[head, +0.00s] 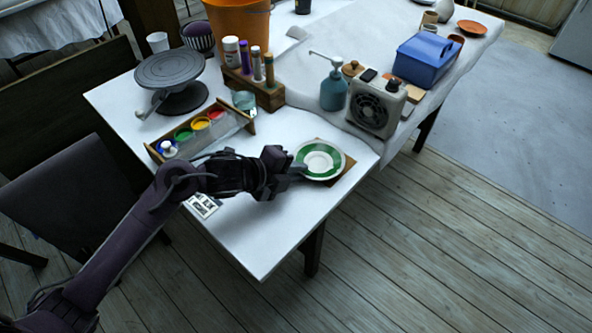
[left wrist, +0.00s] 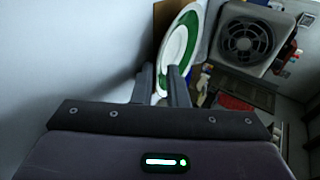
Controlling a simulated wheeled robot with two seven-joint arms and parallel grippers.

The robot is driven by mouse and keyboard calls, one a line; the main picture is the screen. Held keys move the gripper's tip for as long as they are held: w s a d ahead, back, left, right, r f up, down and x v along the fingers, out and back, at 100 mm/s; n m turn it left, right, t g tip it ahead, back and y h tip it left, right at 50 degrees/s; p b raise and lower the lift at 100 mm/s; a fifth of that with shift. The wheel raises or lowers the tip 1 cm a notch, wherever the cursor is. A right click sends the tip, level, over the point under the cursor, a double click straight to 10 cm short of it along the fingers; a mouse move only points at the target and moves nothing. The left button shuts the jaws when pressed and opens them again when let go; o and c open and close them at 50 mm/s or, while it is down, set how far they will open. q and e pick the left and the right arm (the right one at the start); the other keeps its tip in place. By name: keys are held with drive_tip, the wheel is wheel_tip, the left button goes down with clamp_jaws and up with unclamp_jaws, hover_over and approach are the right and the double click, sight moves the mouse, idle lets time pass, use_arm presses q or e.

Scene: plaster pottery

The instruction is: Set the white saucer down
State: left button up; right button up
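The white saucer (head: 319,159) has a broad green band and lies about level at the front right part of the table. In the left wrist view the saucer (left wrist: 179,45) shows at a slant, its near rim between the two fingers. My left gripper (head: 293,171) reaches it from the left and is shut on the rim. A brown square board (head: 345,173) is under the saucer; I cannot tell whether the two touch. My right gripper is not in view.
A paint rack (head: 200,130) stands left of the saucer, near a glass jar (head: 244,101). Behind are a blue pump bottle (head: 334,92) and a grey fan box (head: 375,106). The table's front corner (head: 265,250) is bare. A printed card (head: 203,206) lies under my left arm.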

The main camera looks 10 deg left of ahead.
use_arm(q)
drive_tip(key=v, duration=1.1)
drive_tip(key=shift+s+a+r+p, duration=0.2)
drive_tip(key=shift+a+r+p, duration=0.05)
drive_tip(key=shift+p, duration=0.1)
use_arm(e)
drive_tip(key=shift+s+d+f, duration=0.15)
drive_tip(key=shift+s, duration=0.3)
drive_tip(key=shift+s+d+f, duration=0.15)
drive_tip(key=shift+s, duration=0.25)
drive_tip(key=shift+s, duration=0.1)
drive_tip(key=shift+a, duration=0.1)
